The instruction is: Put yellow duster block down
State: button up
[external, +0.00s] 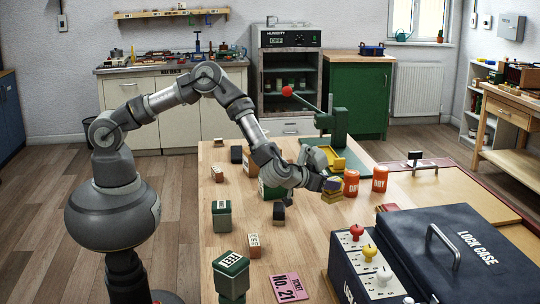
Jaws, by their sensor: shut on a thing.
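My gripper (326,184) is above the right half of the wooden table (300,237), at the end of my outstretched arm. The fingers hide some of the block. I cannot tell whether its underside touches the table.
Two orange canisters (351,184) stand just right of the block. A green press (338,125) with a red-ball lever stands behind. Green-topped blocks (222,216) and a pink ticket (288,288) lie left and in front. A navy lock case (455,250) fills the right.

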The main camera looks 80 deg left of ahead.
aim_at(325, 201)
notch_tip(325, 201, down, 7)
jog(key=shift+r+b, duration=0.1)
jog(key=shift+b, duration=1.05)
jog(key=o, duration=1.2)
